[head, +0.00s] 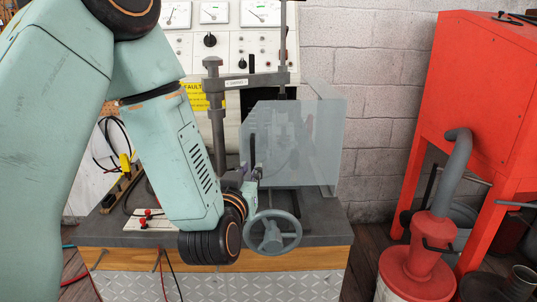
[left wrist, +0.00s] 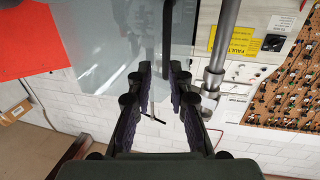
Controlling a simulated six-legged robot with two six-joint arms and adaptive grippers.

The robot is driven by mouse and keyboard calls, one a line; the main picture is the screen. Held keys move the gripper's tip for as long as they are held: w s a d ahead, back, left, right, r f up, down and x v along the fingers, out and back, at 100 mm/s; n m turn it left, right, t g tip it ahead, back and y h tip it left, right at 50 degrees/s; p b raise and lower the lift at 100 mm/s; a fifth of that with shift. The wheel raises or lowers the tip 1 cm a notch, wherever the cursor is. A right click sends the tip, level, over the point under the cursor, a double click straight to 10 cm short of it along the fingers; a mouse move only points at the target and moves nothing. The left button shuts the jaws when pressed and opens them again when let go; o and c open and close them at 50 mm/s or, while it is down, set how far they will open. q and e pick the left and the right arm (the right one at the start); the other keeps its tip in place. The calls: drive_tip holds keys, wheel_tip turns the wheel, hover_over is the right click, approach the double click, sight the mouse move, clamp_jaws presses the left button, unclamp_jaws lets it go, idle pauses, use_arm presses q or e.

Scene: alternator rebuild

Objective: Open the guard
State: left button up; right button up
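The guard (head: 318,145) is a clear, bluish panel over the bench machine in the head view. It stands upright in front of the test panel. In the left wrist view the guard (left wrist: 105,45) fills the upper left as a grey see-through sheet. My left gripper (head: 251,155) is at the guard's left edge. In the left wrist view the left gripper (left wrist: 160,66) has its fingers apart, with a dark upright bar (left wrist: 167,35) in or behind the gap. I cannot tell whether the fingers touch it. My right gripper is out of view.
A grey handwheel (head: 272,232) is at the bench front, just below my left gripper. A grey post (head: 216,125) with a crossbar stands behind my left arm. A red cabinet (head: 475,100) and a red cyclone unit (head: 428,250) stand at the right.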

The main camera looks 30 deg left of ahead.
sight(252, 155)
use_arm(q)
drive_tip(key=x, duration=0.4)
drive_tip(key=r+x, duration=0.1)
drive_tip(key=x, duration=0.2)
drive_tip(key=shift+s+a+r, duration=0.1)
drive_tip(key=shift+s+a, duration=0.05)
drive_tip(key=shift+a, duration=0.5)
drive_tip(key=shift+w, duration=0.3)
drive_tip(key=shift+d, duration=0.15)
drive_tip(key=shift+c, duration=0.2)
clamp_jaws()
